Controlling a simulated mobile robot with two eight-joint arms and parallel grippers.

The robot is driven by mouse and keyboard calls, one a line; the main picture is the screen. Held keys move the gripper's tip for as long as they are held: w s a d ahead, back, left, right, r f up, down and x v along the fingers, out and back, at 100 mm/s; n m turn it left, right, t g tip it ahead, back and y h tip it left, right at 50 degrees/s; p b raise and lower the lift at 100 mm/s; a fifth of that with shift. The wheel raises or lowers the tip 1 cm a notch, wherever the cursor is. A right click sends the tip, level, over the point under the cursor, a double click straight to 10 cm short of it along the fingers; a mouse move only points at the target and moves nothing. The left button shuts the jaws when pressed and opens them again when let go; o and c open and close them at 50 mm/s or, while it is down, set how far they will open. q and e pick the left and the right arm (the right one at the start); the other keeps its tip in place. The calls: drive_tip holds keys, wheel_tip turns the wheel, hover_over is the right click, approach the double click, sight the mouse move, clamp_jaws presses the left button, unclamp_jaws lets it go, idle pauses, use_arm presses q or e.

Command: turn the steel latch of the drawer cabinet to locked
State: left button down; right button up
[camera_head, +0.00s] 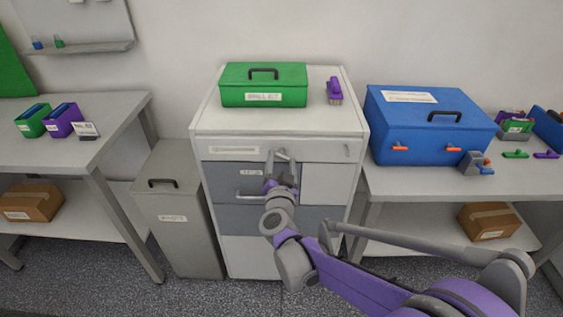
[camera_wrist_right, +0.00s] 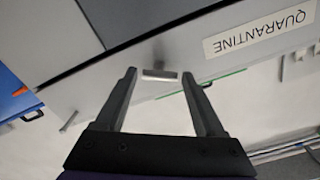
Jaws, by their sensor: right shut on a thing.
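The drawer cabinet (camera_head: 238,247) stands in the middle, with white and grey drawer fronts. My right gripper (camera_head: 279,165) is at the top drawer front, near its middle, and covers what lies behind it. In the right wrist view, which is upside down, the steel latch (camera_wrist_right: 160,75) shows as a short steel bar lying nearly level, slightly tilted in the picture. The right gripper's two fingers (camera_wrist_right: 158,78) are shut on it, one at each end. My left gripper is out of view.
A green box (camera_head: 263,90) and a purple brush (camera_head: 334,91) are on the cabinet top. A small upright grey fitting (camera_head: 347,149) is at the drawer's right. A grey bin (camera_head: 180,225) stands left, a blue toolbox (camera_head: 425,125) on the right table.

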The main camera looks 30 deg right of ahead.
drive_tip(key=m, duration=0.6)
drive_tip(key=shift+m, duration=0.3)
drive_tip(key=m+p, duration=0.1)
drive_tip(key=m, duration=0.4)
drive_tip(key=shift+m, duration=0.4)
drive_tip(key=o, duration=1.4)
drive_tip(key=shift+c, duration=0.2)
drive_tip(key=v, duration=1.1)
